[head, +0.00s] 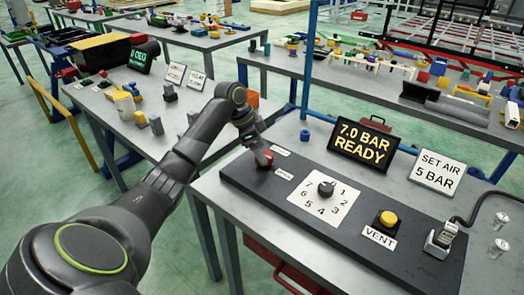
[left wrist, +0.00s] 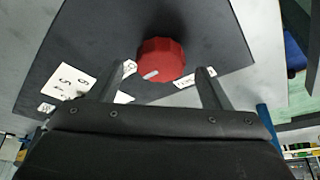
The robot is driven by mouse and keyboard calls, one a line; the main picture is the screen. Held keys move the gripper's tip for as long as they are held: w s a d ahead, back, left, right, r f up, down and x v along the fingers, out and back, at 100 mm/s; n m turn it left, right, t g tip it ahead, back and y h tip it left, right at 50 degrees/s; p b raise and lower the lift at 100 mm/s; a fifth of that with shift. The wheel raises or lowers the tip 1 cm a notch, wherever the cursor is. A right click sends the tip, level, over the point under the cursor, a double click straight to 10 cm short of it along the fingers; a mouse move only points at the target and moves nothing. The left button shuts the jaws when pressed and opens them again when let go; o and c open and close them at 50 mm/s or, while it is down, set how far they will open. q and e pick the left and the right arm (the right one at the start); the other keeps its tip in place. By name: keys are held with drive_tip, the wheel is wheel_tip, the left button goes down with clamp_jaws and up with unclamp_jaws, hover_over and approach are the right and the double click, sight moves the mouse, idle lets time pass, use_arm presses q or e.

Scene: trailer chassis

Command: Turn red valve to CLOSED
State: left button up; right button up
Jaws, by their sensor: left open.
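The red valve (head: 265,158) is a small round knob at the far left end of a dark panel (head: 230,173) on the table. In the left wrist view the red valve (left wrist: 161,60) has a faceted rim and a pale pointer mark toward its lower left. Small white labels lie on both sides of it; their words are too small or cut off to read. My left gripper (head: 262,150) is over the valve. In the left wrist view its two fingers (left wrist: 160,80) are spread, one to each side and short of the knob. The knob appears untouched. My right gripper is not in view.
The panel also holds a numbered black dial (head: 326,188), a yellow VENT button (head: 388,218) and a grey connector with a cable (head: 445,235). Signs reading "7.0 BAR READY" (head: 363,142) and "SET AIR 5 BAR" (head: 437,171) stand behind it. Other cluttered tables surround this one.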

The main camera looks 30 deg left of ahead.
use_arm(q)
drive_tip(key=shift+x, duration=0.9)
drive_tip(key=shift+c, duration=0.3)
drive_tip(key=c, duration=0.9)
drive_tip(key=shift+r+n+p, duration=0.2)
drive_tip(key=shift+n+p, duration=0.1)
drive_tip(key=shift+p, duration=0.5)
drive_tip(key=n+y+p, duration=0.1)
drive_tip(key=n+p, duration=0.3)
drive_tip(key=p, duration=0.2)
drive_tip(key=n+t+y+p, duration=0.1)
drive_tip(key=n+y+p, duration=0.1)
drive_tip(key=n+p, duration=0.2)
drive_tip(key=n+y+p, duration=0.1)
drive_tip(key=n+p, duration=0.2)
drive_tip(key=p, duration=0.4)
drive_tip(key=shift+d+r+n+y+p, duration=0.2)
drive_tip(key=shift+d+n+y+p, duration=0.1)
drive_tip(key=shift+d+n, duration=0.1)
drive_tip(key=shift+f+n+y+p, duration=0.15)
drive_tip(key=shift+n+y+p, duration=0.35)
drive_tip(key=shift+n+p, duration=0.6)
drive_tip(key=shift+f+n+y+p, duration=0.1)
drive_tip(key=shift+n+y+p, duration=0.45)
drive_tip(key=shift+n, duration=1.05)
drive_tip(key=shift+g, duration=0.3)
